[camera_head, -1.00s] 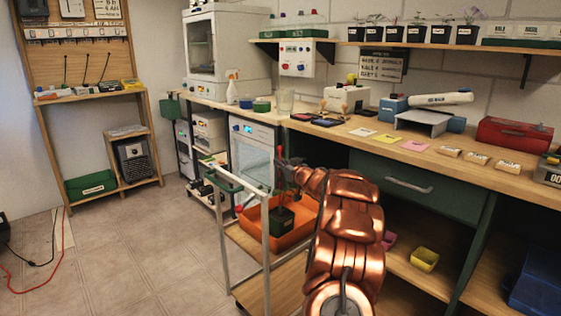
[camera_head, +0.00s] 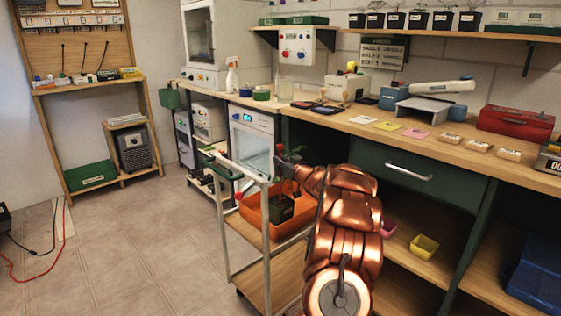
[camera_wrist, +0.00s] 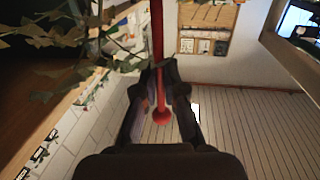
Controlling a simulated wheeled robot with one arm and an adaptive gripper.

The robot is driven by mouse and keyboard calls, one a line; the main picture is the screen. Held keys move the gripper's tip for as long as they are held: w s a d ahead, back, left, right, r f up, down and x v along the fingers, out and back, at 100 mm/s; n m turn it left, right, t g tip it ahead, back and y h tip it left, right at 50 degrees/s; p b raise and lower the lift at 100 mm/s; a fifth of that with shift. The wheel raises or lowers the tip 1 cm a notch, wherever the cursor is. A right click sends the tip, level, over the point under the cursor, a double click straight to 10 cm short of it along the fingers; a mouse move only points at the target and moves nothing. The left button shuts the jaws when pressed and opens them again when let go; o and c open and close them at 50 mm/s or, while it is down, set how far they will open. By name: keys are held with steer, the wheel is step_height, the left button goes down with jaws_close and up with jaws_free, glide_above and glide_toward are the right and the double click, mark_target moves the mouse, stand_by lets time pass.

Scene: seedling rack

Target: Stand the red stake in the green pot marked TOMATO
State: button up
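The red stake (camera_wrist: 157,35) runs down from the top of the wrist view between the fingers of my gripper (camera_wrist: 161,75) and ends in a red ball. The fingers are closed in on it. Green leaves (camera_wrist: 95,50) hang close beside the stake on the left. In the head view my gripper (camera_head: 284,164) is above the orange tray on the trolley, with a little red of the stake at its tip. A dark green pot (camera_head: 283,213) with a pale label stands in that tray below; I cannot read the label. Whether the stake touches the soil is hidden.
The orange tray (camera_head: 262,235) sits on a trolley with pale metal posts (camera_head: 223,222). The workbench (camera_head: 350,130) with its green drawer (camera_head: 420,178) is close on the right. A yellow tub (camera_head: 424,247) is on the lower shelf.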

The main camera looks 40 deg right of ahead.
steer(key=o, duration=0.5)
steer(key=shift+c, duration=0.2)
steer(key=shift+s, duration=0.1)
steer(key=s+a, duration=0.2)
steer(key=s, duration=0.9)
steer(key=shift+s+r, duration=0.15)
steer(key=shift+s, duration=0.15)
steer(key=shift+a, duration=0.1)
